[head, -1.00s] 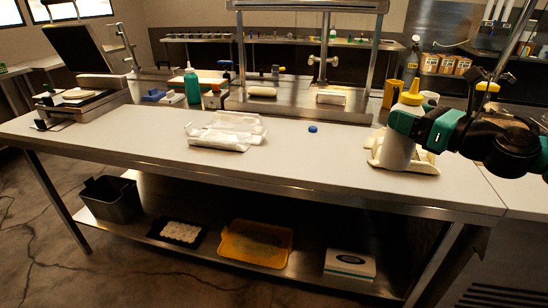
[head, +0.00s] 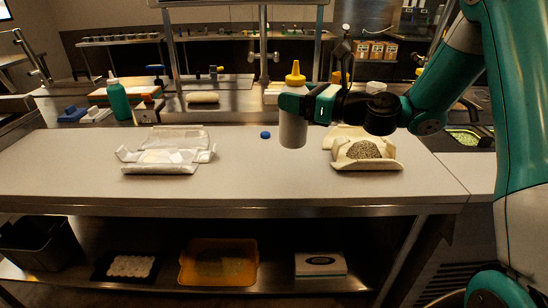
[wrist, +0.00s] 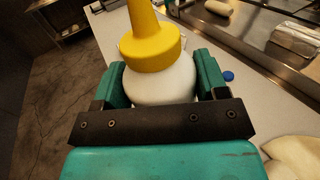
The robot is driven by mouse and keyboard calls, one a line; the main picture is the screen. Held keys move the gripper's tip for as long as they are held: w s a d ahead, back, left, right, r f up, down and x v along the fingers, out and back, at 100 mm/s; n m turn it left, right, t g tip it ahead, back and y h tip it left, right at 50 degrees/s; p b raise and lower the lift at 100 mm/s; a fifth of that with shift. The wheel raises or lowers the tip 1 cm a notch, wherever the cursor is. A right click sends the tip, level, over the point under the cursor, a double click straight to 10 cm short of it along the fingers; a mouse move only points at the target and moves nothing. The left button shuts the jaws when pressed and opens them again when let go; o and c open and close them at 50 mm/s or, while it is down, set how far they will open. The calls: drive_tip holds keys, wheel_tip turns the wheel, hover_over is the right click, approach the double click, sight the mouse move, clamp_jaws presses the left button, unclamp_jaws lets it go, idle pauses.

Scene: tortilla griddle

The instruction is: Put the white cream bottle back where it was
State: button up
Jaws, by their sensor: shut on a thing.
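The white cream bottle (head: 293,131) has a yellow nozzle cap and is upright in my gripper (head: 305,107). In the head view it shows over the middle-right of the white worktop, between a blue cap and an open wrap. The wrist view shows the bottle (wrist: 160,84) between the two green fingers of my gripper (wrist: 160,80), which are shut on its sides. The bottle's base is hidden in the wrist view. I cannot tell for sure whether its base touches the worktop.
An open wrap with dark grainy filling (head: 362,150) lies right of the bottle. A small blue cap (head: 265,135) lies left of it. Another open wrapper (head: 168,152) lies farther left. A green bottle (head: 118,101) stands at the back left. The worktop's front middle (head: 260,180) is clear.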

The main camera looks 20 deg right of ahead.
drive_tip(key=w+a+r+m+t+h+p, duration=0.1)
drive_tip(key=w+a+r+m+t+h, duration=0.25)
drive_tip(key=w+r, duration=0.5)
wheel_tip(320, 180, down, 19)
drive_tip(key=b, duration=0.4)
drive_tip(key=shift+s+a+g+h, duration=0.25)
drive_tip(key=shift+g+h, duration=0.1)
drive_tip(key=shift+f, duration=0.15)
drive_tip(key=o, duration=1.5)
drive_tip(key=shift+o, duration=0.2)
